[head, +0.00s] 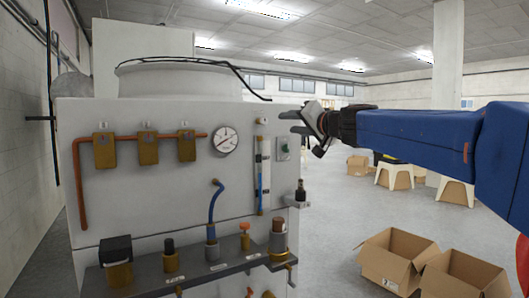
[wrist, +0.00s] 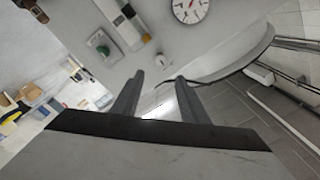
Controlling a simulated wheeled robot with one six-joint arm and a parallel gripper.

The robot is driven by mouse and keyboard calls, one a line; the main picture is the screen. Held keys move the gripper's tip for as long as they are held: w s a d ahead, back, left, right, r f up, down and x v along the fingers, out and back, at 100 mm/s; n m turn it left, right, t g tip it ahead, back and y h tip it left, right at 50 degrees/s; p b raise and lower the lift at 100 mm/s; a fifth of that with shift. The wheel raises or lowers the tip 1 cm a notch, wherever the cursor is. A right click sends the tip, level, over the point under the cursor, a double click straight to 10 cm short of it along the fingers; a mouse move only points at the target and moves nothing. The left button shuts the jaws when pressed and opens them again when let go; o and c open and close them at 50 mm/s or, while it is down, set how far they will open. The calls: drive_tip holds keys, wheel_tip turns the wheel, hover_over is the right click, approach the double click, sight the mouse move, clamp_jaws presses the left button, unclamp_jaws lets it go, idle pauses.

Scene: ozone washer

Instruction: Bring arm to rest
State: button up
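My blue arm (head: 420,135) reaches in from the right, and my gripper (head: 286,122) is at the upper right corner of the grey washer panel (head: 140,210). In the wrist view my gripper (wrist: 158,84) has its two dark fingers apart with nothing between them. A small knob (wrist: 160,60) shows just beyond the fingers. The same kind of knob shows at the panel's top right (head: 262,121). I cannot tell whether the fingers touch the panel. The round gauge (head: 225,140) also shows at the top of the wrist view (wrist: 190,9).
The panel carries a flow tube (head: 261,175), a switch box (head: 283,148), a copper pipe (head: 78,180) and several valves on a dark ledge (head: 190,262). Open cardboard boxes (head: 395,262) stand on the floor at lower right.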

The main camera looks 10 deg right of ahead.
drive_tip(key=s+a+f+n+g, duration=0.2)
drive_tip(key=s+a+f+g, duration=0.15)
drive_tip(key=s+f, duration=0.75)
drive_tip(key=s+a+f+n+g, duration=0.2)
drive_tip(key=s+a+f+g, duration=0.15)
drive_tip(key=s+f, duration=0.8)
drive_tip(key=s+d+f+g+h, duration=0.2)
drive_tip(key=s+d+f, duration=0.2)
drive_tip(key=s+f, duration=0.4)
drive_tip(key=s+d+f+n+g+h, duration=0.1)
drive_tip(key=s+d+f+g+h, duration=0.2)
drive_tip(key=s+f, duration=0.6)
wheel_tip(320, 180, down, 8)
drive_tip(key=shift+s+d+r+h, duration=0.2)
drive_tip(key=shift+s+d+h, duration=0.1)
drive_tip(key=shift+d, duration=0.7)
